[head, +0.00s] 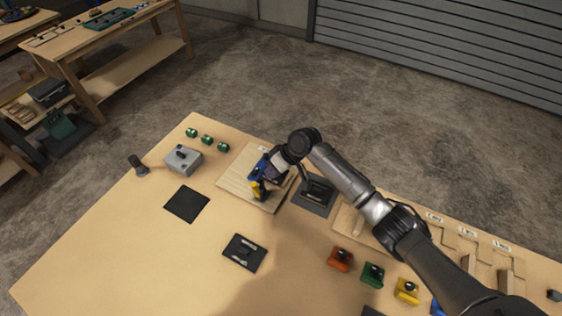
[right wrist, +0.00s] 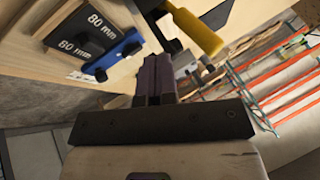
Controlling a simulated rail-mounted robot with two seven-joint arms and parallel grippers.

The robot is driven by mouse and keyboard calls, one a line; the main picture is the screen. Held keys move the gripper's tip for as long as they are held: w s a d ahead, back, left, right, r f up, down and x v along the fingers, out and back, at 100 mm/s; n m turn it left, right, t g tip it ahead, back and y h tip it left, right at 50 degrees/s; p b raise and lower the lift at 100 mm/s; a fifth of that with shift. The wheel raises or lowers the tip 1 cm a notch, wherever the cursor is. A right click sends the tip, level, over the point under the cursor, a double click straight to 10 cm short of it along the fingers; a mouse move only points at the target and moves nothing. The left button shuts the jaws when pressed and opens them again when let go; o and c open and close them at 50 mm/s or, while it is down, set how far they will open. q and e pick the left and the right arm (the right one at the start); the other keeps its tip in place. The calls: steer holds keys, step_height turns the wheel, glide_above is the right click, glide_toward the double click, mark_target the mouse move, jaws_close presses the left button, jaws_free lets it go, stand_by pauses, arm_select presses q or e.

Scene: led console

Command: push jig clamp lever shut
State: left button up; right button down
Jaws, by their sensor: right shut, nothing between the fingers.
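The jig is a light wooden board (head: 237,177) near the far middle edge of the table. Its clamp lever has a yellow handle (head: 256,190), which also shows large at the top of the right wrist view (right wrist: 196,30). The arm hides part of the jig. My left gripper is not in view.
A black block on a dark mat (head: 314,197) stands right of the jig. A grey box (head: 183,160) and green pieces (head: 207,140) lie to the left. Orange (head: 340,259), green and yellow blocks stand near my right arm. The table's left front is clear.

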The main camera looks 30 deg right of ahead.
mark_target(256, 189)
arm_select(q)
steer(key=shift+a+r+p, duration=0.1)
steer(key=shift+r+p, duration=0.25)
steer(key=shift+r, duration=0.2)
arm_select(e)
steer(key=shift+s+a+f, duration=0.1)
steer(key=shift+s+a, duration=0.15)
steer(key=shift+a, duration=0.55)
steer(key=shift+s+a+f, duration=0.1)
steer(key=shift+s+a, duration=0.15)
steer(key=shift+a, duration=0.55)
steer(key=shift+a, duration=0.15)
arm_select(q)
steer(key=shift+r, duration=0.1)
arm_select(e)
steer(key=shift+r, duration=0.1)
